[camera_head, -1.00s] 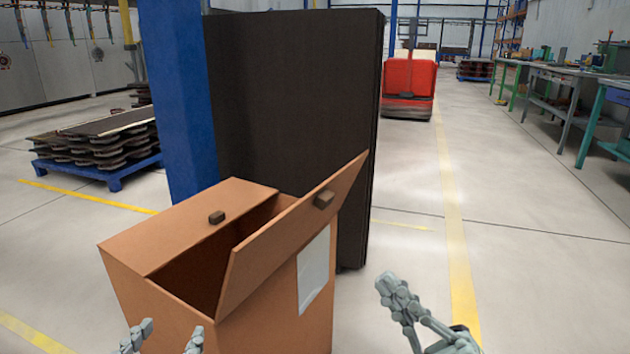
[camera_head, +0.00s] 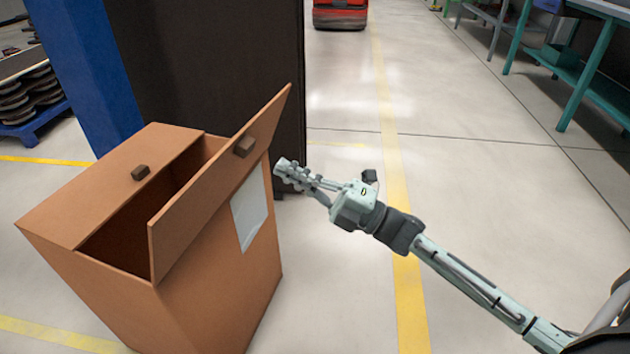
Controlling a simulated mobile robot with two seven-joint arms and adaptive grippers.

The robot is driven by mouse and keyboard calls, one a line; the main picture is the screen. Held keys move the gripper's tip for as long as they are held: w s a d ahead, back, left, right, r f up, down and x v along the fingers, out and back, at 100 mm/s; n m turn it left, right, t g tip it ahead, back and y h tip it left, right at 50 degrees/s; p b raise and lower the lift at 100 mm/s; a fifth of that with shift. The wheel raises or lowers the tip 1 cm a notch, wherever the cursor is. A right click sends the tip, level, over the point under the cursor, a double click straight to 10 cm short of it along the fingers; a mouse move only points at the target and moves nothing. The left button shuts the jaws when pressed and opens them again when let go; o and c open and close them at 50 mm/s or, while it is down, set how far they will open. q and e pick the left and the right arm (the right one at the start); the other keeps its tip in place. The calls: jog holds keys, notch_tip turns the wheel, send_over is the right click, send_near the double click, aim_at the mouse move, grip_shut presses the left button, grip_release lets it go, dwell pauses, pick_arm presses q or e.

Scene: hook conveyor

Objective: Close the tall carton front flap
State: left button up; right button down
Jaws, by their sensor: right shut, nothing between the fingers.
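The tall brown carton (camera_head: 225,290) stands on the floor at the left of the head view. A dark gap shows between the flaps. My right gripper (camera_head: 281,171) is shut and empty, just right of the raised flap, with a small gap visible in the picture. My left gripper is out of view.
A white label (camera_head: 250,213) is on the carton's side. A black panel (camera_head: 215,70) and a blue post (camera_head: 85,70) stand behind the carton. Workbenches (camera_head: 580,70) are at the upper right. The floor (camera_head: 340,270) right of the carton is clear.

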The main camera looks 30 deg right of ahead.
aim_at(250, 150)
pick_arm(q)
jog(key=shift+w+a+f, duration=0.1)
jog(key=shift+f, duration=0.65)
pick_arm(e)
jog(key=shift+x, duration=2.55)
pick_arm(q)
jog(key=shift+p, duration=0.3)
